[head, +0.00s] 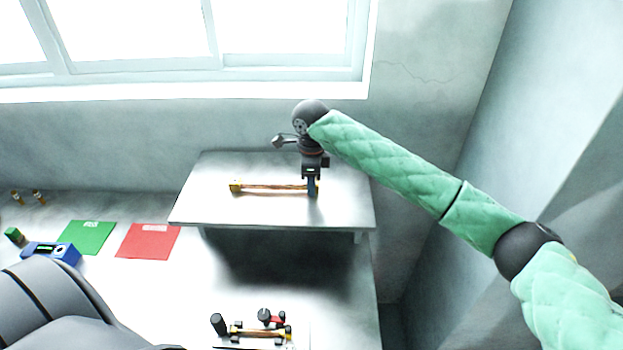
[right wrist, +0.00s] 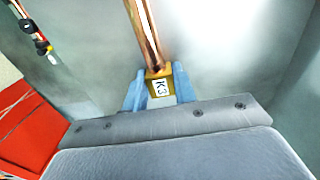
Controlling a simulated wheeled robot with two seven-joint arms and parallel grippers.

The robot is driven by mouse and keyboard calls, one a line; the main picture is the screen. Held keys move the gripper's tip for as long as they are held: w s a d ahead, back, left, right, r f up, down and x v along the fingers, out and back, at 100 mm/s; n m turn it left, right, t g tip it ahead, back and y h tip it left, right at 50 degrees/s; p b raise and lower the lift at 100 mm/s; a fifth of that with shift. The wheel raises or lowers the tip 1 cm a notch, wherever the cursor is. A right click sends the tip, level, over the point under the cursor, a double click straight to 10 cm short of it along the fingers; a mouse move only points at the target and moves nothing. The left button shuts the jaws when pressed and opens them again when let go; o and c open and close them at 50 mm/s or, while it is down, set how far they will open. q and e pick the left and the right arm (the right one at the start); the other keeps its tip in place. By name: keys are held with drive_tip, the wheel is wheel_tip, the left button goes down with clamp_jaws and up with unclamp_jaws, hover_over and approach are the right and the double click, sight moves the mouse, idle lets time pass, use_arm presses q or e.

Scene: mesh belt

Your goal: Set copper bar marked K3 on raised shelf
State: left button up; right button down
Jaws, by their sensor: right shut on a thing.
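The copper bar marked K3 (head: 270,187) has yellow ends and lies level over the raised shelf (head: 215,208). My right gripper (head: 313,188) is shut on its right end from above. In the right wrist view, the blue fingertips of my right gripper (right wrist: 153,90) sit on both sides of the yellow end with the white K3 label, and the copper bar (right wrist: 147,38) runs away from them. I cannot tell whether the bar touches the shelf or hangs just above it. My left gripper is not in view.
Another copper bar (head: 258,333) sits among black knobs at the bottom of the head view. A red mat (head: 148,242), a green mat (head: 88,237) and a blue device (head: 50,253) lie left of the shelf. The rest of the shelf top is bare.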

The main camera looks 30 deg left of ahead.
drive_tip(key=shift+f, duration=0.1)
drive_tip(key=c, duration=1.1)
unclamp_jaws()
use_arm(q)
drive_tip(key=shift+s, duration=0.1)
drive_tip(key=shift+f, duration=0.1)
use_arm(e)
drive_tip(key=shift+r, duration=0.3)
wheel_tip(320, 180, up, 4)
drive_tip(key=shift+r+b, duration=0.1)
drive_tip(key=shift+b, duration=1.05)
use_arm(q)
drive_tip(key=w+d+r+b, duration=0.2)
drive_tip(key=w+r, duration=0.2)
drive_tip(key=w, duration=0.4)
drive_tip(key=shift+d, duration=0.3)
use_arm(e)
wheel_tip(320, 180, up, 7)
drive_tip(key=shift+r, duration=0.15)
